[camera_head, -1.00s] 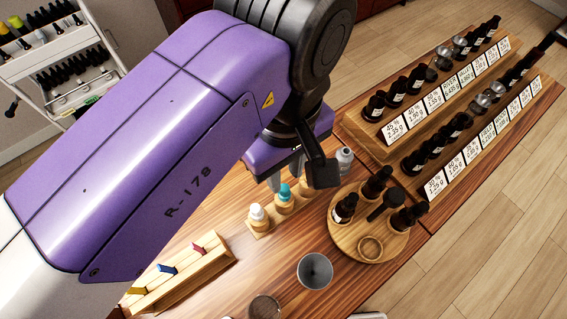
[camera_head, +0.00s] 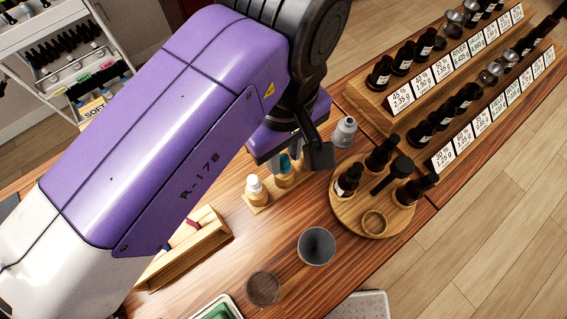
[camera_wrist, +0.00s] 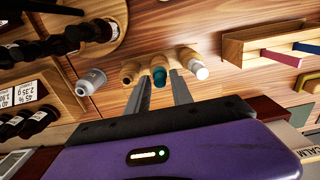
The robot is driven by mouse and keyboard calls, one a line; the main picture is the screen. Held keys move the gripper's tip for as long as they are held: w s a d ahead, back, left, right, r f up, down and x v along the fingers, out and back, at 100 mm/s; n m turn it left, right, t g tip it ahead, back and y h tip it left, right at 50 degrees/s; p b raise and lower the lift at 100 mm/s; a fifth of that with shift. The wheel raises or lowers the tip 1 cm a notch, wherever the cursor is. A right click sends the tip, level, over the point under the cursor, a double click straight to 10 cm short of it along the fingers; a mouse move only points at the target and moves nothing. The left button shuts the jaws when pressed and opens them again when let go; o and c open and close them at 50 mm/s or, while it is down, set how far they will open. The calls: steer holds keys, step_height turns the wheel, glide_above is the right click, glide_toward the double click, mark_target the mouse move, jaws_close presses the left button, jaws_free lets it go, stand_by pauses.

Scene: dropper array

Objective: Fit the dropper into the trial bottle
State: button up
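A teal-topped dropper (camera_head: 284,163) stands in the middle of a small wooden holder (camera_head: 259,206). It also shows in the wrist view (camera_wrist: 159,76). My gripper (camera_wrist: 158,88) is open, its two fingers spread on either side of the teal top with gaps showing. I cannot tell how far above it they are.
A round wooden tray (camera_head: 346,215) with dark bottles is right of the holder. Tiered racks of labelled dark bottles (camera_head: 470,100) stand behind. A grey cup (camera_head: 316,246) and a wooden box with coloured sticks (camera_wrist: 275,45) are near.

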steer(key=shift+c, duration=0.2)
steer(key=c, duration=0.5)
steer(key=shift+r+p, duration=0.75)
steer(key=shift+p, duration=0.05)
step_height(320, 180, up, 8)
steer(key=p, duration=0.7)
steer(key=shift+p, duration=0.3)
